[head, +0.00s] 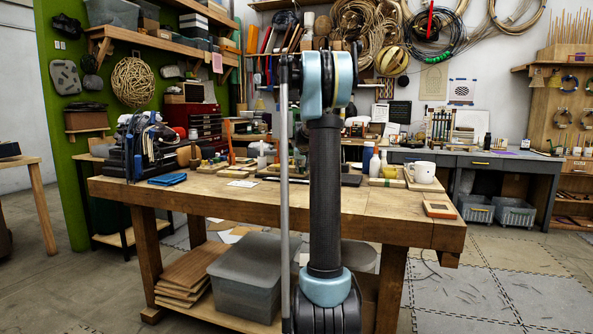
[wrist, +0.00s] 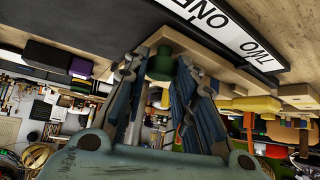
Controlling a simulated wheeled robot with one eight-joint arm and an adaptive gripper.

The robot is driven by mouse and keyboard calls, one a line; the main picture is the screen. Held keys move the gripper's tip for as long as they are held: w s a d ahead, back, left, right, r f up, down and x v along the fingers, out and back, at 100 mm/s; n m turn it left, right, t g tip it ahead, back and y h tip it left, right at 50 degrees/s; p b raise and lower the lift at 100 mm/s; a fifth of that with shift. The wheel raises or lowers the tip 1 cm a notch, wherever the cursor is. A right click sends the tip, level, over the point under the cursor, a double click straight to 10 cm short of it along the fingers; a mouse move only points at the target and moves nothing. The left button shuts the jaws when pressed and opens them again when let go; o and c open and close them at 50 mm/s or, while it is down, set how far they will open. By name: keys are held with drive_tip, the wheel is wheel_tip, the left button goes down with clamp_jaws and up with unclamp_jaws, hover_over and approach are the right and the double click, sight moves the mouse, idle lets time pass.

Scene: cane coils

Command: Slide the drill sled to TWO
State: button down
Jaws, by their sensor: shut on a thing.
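In the wrist view, which is turned over, a pale wooden piece that looks like the drill sled (wrist: 215,68) lies along a dark track (wrist: 120,22). A green knob (wrist: 161,66) stands on it. My gripper (wrist: 158,82) has its two blue-grey fingers on either side of the knob and is shut on it. A white label strip (wrist: 228,32) beside the sled carries ONE (wrist: 205,13) and TWO (wrist: 262,58). The sled's near corner is by the gap between the words. In the head view my arm hides the gripper and the sled.
The front right of the bench top is mostly clear. A grey bin (head: 245,280) sits on the shelf below.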

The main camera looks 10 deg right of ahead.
drive_tip(key=shift+w+a+r, duration=0.1)
drive_tip(key=shift+w+a, duration=0.05)
drive_tip(key=shift+a, duration=0.05)
drive_tip(key=c, duration=1.3)
unclamp_jaws()
drive_tip(key=shift+a, duration=0.1)
drive_tip(key=v, duration=1.1)
drive_tip(key=shift+s+r, duration=0.2)
drive_tip(key=shift+s, duration=0.15)
